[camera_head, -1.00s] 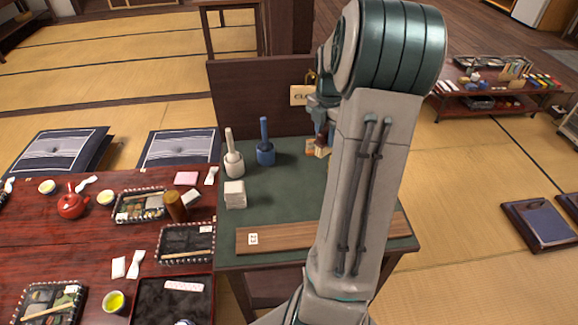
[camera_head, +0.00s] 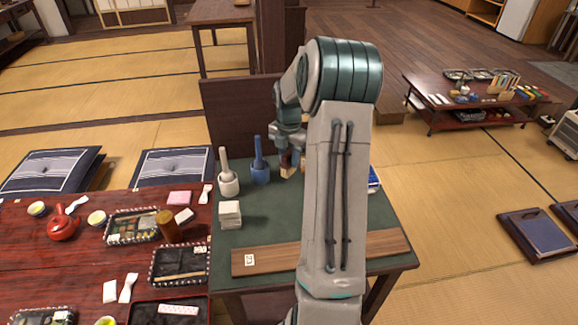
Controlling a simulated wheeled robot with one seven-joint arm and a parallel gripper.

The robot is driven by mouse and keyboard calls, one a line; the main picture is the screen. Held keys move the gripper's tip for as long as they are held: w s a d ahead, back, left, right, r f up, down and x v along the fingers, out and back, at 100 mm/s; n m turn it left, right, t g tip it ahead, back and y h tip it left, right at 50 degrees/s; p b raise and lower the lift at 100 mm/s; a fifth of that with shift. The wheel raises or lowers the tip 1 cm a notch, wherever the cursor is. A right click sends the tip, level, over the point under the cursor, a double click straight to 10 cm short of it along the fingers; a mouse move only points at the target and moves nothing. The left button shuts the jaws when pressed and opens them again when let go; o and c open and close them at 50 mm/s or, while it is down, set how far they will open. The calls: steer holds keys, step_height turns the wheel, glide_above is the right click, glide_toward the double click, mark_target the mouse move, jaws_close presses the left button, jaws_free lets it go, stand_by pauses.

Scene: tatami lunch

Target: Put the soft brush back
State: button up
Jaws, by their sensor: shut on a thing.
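My gripper (camera_head: 288,157) is shut on a small brush (camera_head: 287,172) with a tan lower end, which I take to be the soft brush. It is held over the back of the green-topped desk (camera_head: 290,222), just right of the blue cup. I cannot tell whether the brush touches the desk. The blue cup (camera_head: 260,175) has a blue handle standing in it. Left of it, a white cup (camera_head: 229,186) has a pale handle standing in it. My arm hides much of the desk's right half.
A white stack (camera_head: 230,215) stands at the desk's left. A wooden board (camera_head: 270,260) numbered 23 lies along the front edge. A blue-and-white item (camera_head: 374,178) shows right of my arm. A red lunch table (camera_head: 90,265) adjoins at left. The desk's middle is clear.

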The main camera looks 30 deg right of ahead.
mark_target(289, 166)
steer(key=shift+f, duration=1.95)
steer(key=shift+f, duration=0.2)
steer(key=o, duration=0.9)
steer(key=shift+r, duration=0.1)
